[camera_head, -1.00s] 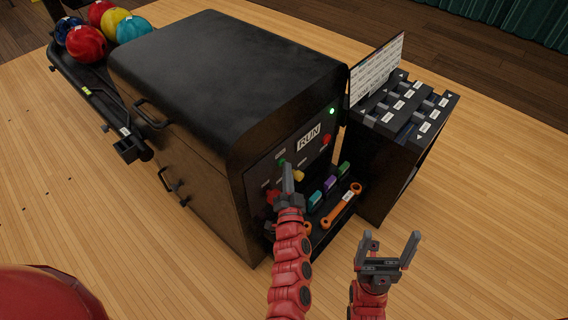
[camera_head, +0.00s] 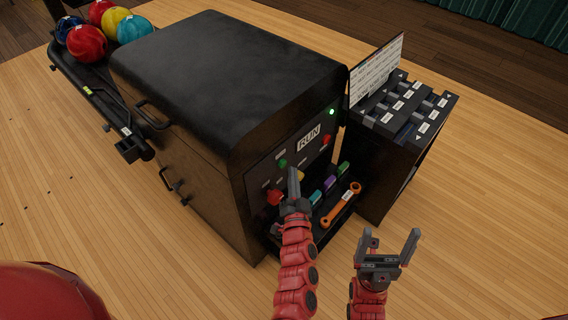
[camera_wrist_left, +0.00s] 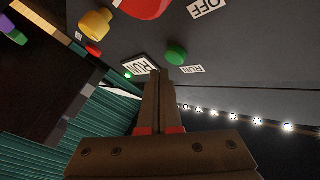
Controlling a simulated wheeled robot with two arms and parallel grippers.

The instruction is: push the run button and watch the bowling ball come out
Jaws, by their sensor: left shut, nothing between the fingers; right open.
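The green run button (camera_head: 282,163) is on the dark front panel of the ball return machine (camera_head: 215,75). In the left wrist view the same green button (camera_wrist_left: 176,55) stands out from the panel beside a RUN label (camera_wrist_left: 192,69). My left gripper (camera_head: 293,171) is shut and empty, its tips in front of the panel, just right of the button. In the left wrist view its fingers (camera_wrist_left: 160,74) point up just left of the button; I cannot tell the gap to the panel. My right gripper (camera_head: 391,241) is open and empty over the floor. Several bowling balls (camera_head: 86,42) sit on the rack.
The panel also has a red knob (camera_head: 274,197), a yellow knob (camera_wrist_left: 95,24), a red button (camera_head: 326,140) and a lit green lamp (camera_head: 333,112). An orange wrench (camera_head: 341,205) lies on the shelf below. A dark cabinet (camera_head: 395,170) stands to the right.

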